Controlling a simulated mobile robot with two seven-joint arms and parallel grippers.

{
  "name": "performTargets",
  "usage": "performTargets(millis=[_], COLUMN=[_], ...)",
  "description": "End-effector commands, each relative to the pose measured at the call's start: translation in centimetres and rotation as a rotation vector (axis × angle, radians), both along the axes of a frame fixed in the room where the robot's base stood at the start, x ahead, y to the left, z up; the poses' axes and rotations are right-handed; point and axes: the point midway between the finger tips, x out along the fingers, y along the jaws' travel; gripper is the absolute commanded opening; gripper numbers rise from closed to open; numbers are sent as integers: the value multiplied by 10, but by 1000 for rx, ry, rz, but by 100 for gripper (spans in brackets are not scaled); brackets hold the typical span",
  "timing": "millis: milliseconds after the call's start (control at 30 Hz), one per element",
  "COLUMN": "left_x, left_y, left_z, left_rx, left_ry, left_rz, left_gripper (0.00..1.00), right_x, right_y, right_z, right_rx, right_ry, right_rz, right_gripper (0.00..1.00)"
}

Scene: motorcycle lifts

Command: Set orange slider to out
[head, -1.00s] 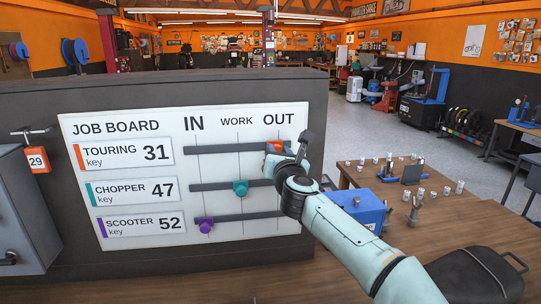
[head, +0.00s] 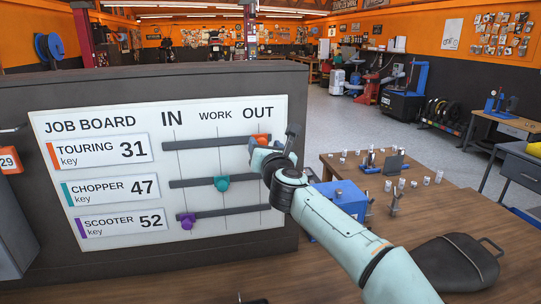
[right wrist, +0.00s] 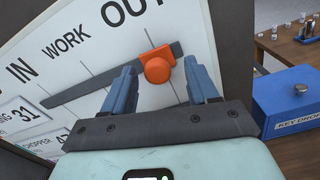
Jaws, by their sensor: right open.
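The job board (head: 100,245) is a white panel with IN, WORK and OUT columns. The orange slider (head: 260,140) sits on the top rail (head: 205,143), at the OUT line near the rail's right end. My right gripper (head: 257,153) is just in front of and below it. In the right wrist view the orange knob (right wrist: 157,66) shows between the two open blue fingers, with a gap on each side. The teal slider (head: 222,183) is at WORK on the middle rail, and the purple slider (head: 187,221) is at IN on the bottom rail. My left gripper is not in view.
A wooden table (head: 450,208) at right carries a blue key drop box (head: 338,200) and several small metal parts. A dark seat (head: 455,263) lies at the front right. A grey cabinet (head: 12,220) with a 29 tag stands left of the board.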

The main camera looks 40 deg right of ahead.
Motion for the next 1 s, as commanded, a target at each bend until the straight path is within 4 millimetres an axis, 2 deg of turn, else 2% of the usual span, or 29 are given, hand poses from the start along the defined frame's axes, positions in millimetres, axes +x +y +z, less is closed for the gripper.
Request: performTargets(millis=[300, 533, 700, 1000], left_x=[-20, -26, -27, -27], left_y=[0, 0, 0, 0], left_z=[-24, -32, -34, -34], left_rx=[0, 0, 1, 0], left_ry=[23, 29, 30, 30], left_rz=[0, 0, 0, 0], left_gripper=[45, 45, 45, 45], right_x=[-58, -97, -110, -113], right_y=[31, 51, 59, 60], right_z=[-2, -1, 0, 0], right_rx=[-1, -2, -1, -1], right_ry=[-2, -2, -1, 0], right_rz=[1, -3, -2, -3], right_gripper=[59, 59, 59, 59])
